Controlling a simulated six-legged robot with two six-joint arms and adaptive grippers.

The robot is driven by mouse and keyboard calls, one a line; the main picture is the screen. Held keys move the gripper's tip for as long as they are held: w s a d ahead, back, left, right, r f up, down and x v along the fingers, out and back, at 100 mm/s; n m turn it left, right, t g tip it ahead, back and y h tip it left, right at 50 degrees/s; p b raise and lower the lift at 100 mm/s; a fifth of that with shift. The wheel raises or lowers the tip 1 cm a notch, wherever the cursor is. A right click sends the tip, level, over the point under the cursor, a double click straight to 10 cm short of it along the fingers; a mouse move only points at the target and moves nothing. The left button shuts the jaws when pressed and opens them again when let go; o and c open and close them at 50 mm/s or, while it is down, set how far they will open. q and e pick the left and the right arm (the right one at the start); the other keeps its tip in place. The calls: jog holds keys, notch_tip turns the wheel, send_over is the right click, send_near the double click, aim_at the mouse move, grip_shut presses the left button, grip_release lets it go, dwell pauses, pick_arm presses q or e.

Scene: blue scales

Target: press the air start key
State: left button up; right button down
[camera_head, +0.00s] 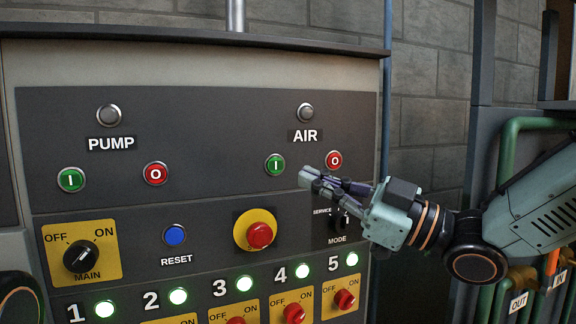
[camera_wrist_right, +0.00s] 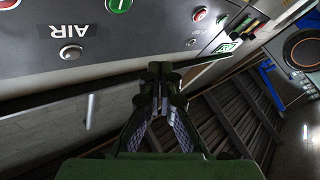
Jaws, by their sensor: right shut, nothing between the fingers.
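The air start key is the green button marked I (camera_head: 275,164) under the AIR label (camera_head: 305,136) on the grey panel. The red O button (camera_head: 334,160) sits to its right. The grey AIR lamp (camera_head: 305,112) is above the label. My right gripper (camera_head: 306,178) is shut and empty, its tips below and right of the green key, apart from it in the picture. In the right wrist view the gripper (camera_wrist_right: 158,75) points past the panel, with the green key (camera_wrist_right: 119,4) at the top edge. My left gripper is not in view.
The PUMP side has a green key (camera_head: 71,179) and a red key (camera_head: 155,173). Below are the blue RESET button (camera_head: 174,235), a red emergency knob (camera_head: 259,235) on yellow, the MAIN switch (camera_head: 81,257) and the MODE switch (camera_head: 338,219), partly near my gripper. Green pipes (camera_head: 508,150) stand right.

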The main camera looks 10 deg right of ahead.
aim_at(275, 165)
jog(key=w, duration=0.2)
jog(key=w+a, duration=0.1)
jog(key=w, duration=0.2)
jog(key=w+a, duration=0.1)
jog(key=w, duration=0.2)
jog(key=shift+w, duration=0.3)
jog(key=shift+a+r, duration=0.1)
jog(key=shift+a, duration=0.45)
jog(key=shift+w+d, duration=0.15)
jog(key=shift+d, duration=0.3)
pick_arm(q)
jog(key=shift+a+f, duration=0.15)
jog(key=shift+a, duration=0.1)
pick_arm(e)
jog(key=shift+a, duration=0.35)
